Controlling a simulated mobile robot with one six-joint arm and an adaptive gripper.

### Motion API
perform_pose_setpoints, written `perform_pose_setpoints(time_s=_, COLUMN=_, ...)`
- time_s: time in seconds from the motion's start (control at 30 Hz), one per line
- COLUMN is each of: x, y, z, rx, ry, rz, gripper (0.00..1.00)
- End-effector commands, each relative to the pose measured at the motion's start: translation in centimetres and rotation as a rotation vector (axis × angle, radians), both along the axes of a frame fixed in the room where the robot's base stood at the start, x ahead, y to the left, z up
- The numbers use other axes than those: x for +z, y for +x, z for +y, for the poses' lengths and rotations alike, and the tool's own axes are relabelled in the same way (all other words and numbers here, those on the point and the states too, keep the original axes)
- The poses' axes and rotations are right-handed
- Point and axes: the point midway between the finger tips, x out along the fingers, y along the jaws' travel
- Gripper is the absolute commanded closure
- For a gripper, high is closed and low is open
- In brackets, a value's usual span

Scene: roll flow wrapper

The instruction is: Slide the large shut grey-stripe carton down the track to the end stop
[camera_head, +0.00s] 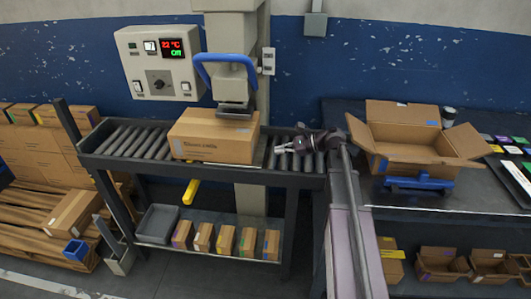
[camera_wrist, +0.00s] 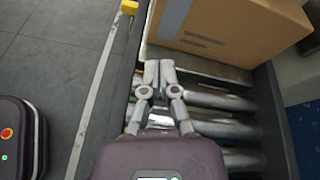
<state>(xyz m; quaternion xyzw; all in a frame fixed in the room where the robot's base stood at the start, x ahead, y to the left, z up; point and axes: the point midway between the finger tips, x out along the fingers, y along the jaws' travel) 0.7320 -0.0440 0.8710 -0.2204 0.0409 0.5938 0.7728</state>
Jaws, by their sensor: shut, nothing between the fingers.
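A large shut brown carton (camera_head: 213,137) with printing and a grey stripe on it sits on the roller track (camera_head: 130,140), under the blue-handled press head. In the wrist view the carton (camera_wrist: 240,28) fills the top, with its grey stripe showing. My gripper (camera_head: 279,149) is just right of the carton, low over the rollers. In the wrist view its fingers (camera_wrist: 160,66) are together and empty, pointing at the carton's near side with a small gap. Rollers show bare on both sides of the carton. I cannot clearly make out the end stop.
A blue-handled press head (camera_head: 232,88) hangs above the carton. A control box (camera_head: 160,62) is behind. An open carton (camera_head: 415,138) stands on the right bench. Small boxes (camera_head: 225,240) and a grey bin (camera_head: 157,222) are on the shelf below. Stacked cartons lie at left.

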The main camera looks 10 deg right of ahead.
Motion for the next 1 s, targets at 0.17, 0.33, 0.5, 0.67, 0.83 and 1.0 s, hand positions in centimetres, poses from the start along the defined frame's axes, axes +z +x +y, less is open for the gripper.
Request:
perform_pose_setpoints(time_s=0.17, x=-1.9, y=1.6, z=-2.3, rx=-0.058, ry=0.132, rz=0.06, gripper=1.0)
perform_pose_setpoints(time_s=0.33, x=-2.3, y=3.4, z=-4.7, rx=-0.071, ry=0.262, rz=0.122, gripper=1.0)
perform_pose_setpoints(time_s=0.5, x=-2.4, y=4.2, z=-7.0, rx=-0.074, ry=0.357, rz=0.165, gripper=1.0)
perform_pose_setpoints(time_s=0.67, x=-2.2, y=4.5, z=-8.2, rx=-0.075, ry=0.403, rz=0.186, gripper=1.0)
perform_pose_setpoints(time_s=0.83, x=-2.0, y=4.5, z=-8.3, rx=-0.073, ry=0.413, rz=0.192, gripper=1.0)
perform_pose_setpoints(time_s=1.0, x=-2.0, y=4.5, z=-8.1, rx=-0.071, ry=0.411, rz=0.191, gripper=1.0)
